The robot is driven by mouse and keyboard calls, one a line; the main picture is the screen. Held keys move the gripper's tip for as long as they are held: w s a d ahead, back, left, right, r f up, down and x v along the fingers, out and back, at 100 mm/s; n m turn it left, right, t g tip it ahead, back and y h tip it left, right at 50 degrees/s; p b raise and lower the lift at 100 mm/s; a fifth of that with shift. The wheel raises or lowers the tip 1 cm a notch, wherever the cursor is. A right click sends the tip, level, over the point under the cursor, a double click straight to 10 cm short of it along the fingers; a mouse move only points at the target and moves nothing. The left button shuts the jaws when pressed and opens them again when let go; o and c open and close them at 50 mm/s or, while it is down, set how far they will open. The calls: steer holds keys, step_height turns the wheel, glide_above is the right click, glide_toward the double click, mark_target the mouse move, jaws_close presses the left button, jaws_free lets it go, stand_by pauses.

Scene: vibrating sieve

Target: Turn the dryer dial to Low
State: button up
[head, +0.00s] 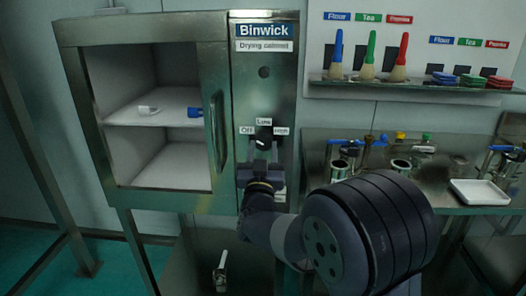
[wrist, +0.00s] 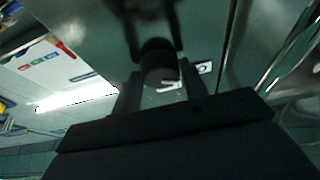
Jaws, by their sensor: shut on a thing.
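The dryer dial (head: 264,134) is a dark knob on the steel control panel of the drying cabinet (head: 264,92). An "Off" label (head: 246,130) is to its left, a label that seems to read "Low" (head: 264,121) is above it, and a partly covered label is to its right. My gripper (head: 263,153) reaches up to the dial from below and is shut on it. The wrist view shows the dark dial (wrist: 158,62) between the fingers, with a white mark on its face. I cannot tell exactly which label the mark faces.
The cabinet's glass door with its handle (head: 218,130) is just left of the panel. Inside, a shelf (head: 125,115) holds small white and blue items. To the right are a steel bench (head: 460,205) with clamps and a white tray (head: 479,192), and a wall rack of brushes (head: 369,60).

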steer(key=c, duration=0.4)
steer(key=shift+o, duration=0.2)
steer(key=shift+f+m+b, duration=0.1)
steer(key=shift+m+b, duration=0.2)
steer(key=shift+b, duration=0.1)
steer(key=shift+a+f+m+h+b, duration=0.15)
steer(key=shift+m+h+b, duration=0.65)
steer(key=shift+m+b, duration=0.4)
steer(key=shift+a+m+h+b, duration=0.1)
steer(key=shift+m+h+b, duration=0.6)
steer(key=shift+m, duration=0.5)
steer(key=m, duration=0.1)
steer(key=m+g+h+b, duration=0.1)
steer(key=m, duration=0.1)
steer(key=m+h, duration=0.1)
steer(key=m, duration=0.1)
steer(key=shift+a+r+g+b, duration=0.15)
steer(key=shift+r+g+b, duration=0.15)
steer(key=shift+r+b, duration=0.05)
steer(key=shift+a+r+m+g+h, duration=0.1)
steer(key=shift+m+g+h, duration=0.35)
steer(key=shift+m, duration=0.95)
steer(key=shift+a+r+m+g+h, duration=0.1)
steer(key=shift+m+g+h, duration=0.3)
steer(key=shift+m, duration=1)
steer(key=shift+d, duration=0.1)
